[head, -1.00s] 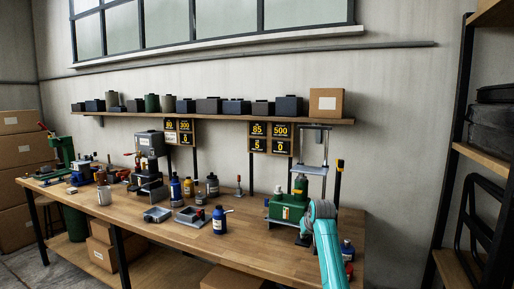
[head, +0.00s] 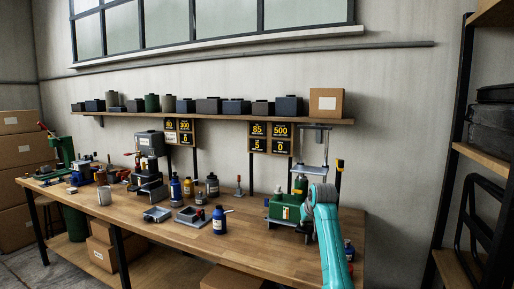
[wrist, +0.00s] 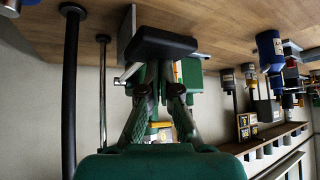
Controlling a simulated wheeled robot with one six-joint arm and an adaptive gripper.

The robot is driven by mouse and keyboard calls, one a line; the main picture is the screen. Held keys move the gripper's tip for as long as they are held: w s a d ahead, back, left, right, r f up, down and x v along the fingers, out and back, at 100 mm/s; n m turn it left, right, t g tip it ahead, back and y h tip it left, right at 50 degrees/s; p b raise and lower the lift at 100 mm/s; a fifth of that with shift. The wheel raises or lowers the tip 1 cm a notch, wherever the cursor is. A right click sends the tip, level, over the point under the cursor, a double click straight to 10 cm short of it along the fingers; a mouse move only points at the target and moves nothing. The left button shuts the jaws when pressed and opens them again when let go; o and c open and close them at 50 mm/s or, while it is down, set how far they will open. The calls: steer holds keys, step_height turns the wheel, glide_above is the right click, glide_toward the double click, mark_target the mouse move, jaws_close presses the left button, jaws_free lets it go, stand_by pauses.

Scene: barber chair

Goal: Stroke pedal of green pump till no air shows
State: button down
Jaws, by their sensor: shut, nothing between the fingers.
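The green pump (head: 283,207) stands on the bench at the right, below a metal press frame, with a small coloured label or window on its front. Its fluid and any air cannot be made out. In the wrist view, which is upside down, green pump parts (wrist: 192,76) show behind my fingers. A dark pad (wrist: 150,42), apparently the pedal, lies just past the fingertips. My gripper (wrist: 158,70) is shut and empty, with its tips at or very near the pad; contact cannot be told. In the head view my teal arm hides the gripper.
A blue bottle (head: 219,220) and grey trays (head: 191,217) stand left of the pump. Another dark bottle (head: 348,250) is close to my arm's right side. Number signs (head: 270,138) hang below the shelf. The front middle of the bench (head: 255,245) is clear.

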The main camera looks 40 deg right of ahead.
step_height(320, 180, down, 6)
steer(key=shift+r, duration=2.95)
steer(key=shift+d+r, duration=0.15)
steer(key=shift+r, duration=2.95)
steer(key=shift+w, duration=0.1)
